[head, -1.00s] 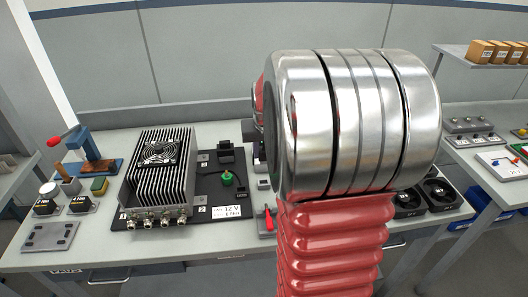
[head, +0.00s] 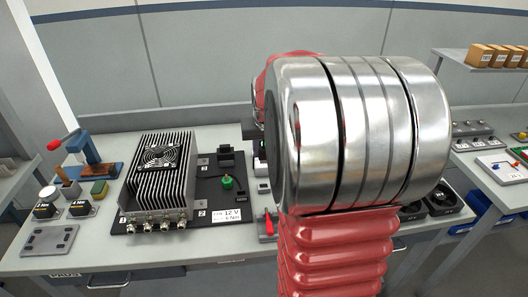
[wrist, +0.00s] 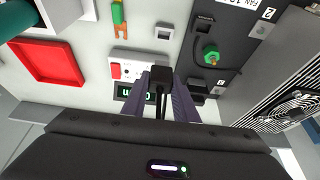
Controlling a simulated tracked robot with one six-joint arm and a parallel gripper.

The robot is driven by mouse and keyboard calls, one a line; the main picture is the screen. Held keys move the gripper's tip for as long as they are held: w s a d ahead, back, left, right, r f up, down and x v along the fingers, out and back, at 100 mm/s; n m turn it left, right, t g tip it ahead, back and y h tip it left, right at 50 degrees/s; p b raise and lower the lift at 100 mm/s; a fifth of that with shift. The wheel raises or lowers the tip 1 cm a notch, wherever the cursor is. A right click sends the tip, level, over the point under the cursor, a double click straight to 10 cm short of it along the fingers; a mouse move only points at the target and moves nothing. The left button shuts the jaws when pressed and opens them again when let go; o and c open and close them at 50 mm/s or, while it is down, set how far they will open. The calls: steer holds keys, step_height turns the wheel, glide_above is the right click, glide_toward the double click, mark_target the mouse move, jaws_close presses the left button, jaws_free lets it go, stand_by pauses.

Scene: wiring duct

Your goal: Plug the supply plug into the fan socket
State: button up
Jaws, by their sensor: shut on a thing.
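My gripper (wrist: 163,103) shows in the wrist view, its two purple-grey fingers closed on a small black plug (wrist: 159,78) with a dark cable trailing back between them. In the head view my arm hides the gripper and the plug. The plug appears over the grey supply box with a red switch (wrist: 117,71) and green display (wrist: 136,93); I cannot tell whether it touches it. Black socket-like blocks stand on the dark panel to the right, one near the label (wrist: 203,25) and one farther back (wrist: 197,88). I cannot tell which is the fan socket.
A red tray (wrist: 47,62) and green-orange tool (wrist: 119,20) lie nearby. Black fans (head: 442,198) sit at the right.

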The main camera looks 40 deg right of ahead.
steer(key=shift+r, duration=0.3)
steer(key=shift+r, duration=0.35)
steer(key=shift+r, duration=0.5)
